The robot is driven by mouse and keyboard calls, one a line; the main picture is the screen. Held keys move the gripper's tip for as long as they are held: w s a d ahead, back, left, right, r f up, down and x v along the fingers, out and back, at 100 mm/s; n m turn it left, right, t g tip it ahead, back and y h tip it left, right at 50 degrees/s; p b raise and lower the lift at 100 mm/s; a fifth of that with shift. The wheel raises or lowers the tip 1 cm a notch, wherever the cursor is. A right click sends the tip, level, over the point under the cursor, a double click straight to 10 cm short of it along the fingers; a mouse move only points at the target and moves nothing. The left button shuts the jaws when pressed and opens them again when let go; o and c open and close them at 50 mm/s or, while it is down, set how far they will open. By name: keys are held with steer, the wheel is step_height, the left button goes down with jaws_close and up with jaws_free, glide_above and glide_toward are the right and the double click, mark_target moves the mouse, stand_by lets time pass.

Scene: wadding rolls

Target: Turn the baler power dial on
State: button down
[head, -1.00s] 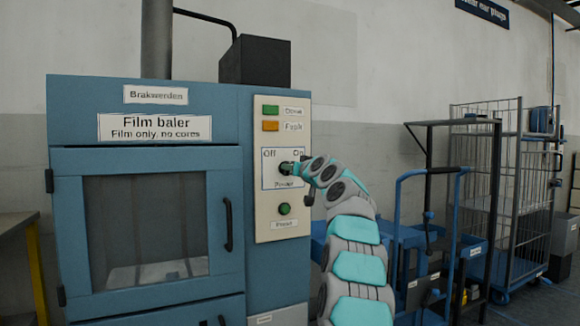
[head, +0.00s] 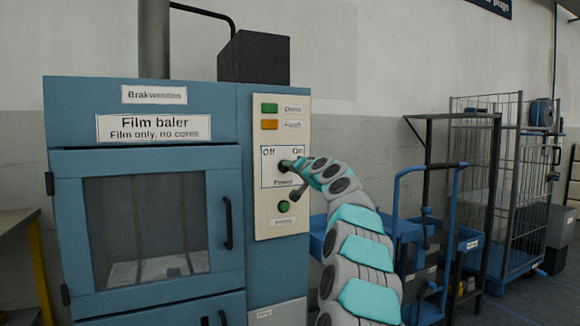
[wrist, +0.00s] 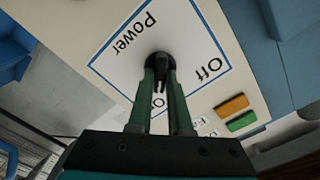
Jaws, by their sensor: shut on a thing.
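The film baler (head: 60,125) is a blue cabinet with a light control panel (head: 269,215) on its right front. The power dial (wrist: 158,59) is black and sits in a blue-framed white label (wrist: 193,58) marked Off, On and Power. My gripper (wrist: 160,72) is shut on the dial, one green finger on each side of it. In the head view my gripper (head: 290,166) reaches the dial from the right and hides most of it. Which mark the dial points at is not clear.
A green lamp (head: 269,108) and an orange lamp (head: 269,124) sit above the dial. A blue trolley (head: 397,190) and a wire cage cart (head: 520,190) stand at right.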

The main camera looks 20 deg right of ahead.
steer(key=shift+d+r, duration=0.1)
steer(key=shift+r, duration=0.05)
steer(key=c, duration=0.8)
jaws_free()
steer(key=shift+c, duration=0.2)
steer(key=s+b, duration=0.2)
steer(key=s, duration=0.5)
steer(key=shift+s, duration=0.4)
steer(key=shift+d, duration=0.1)
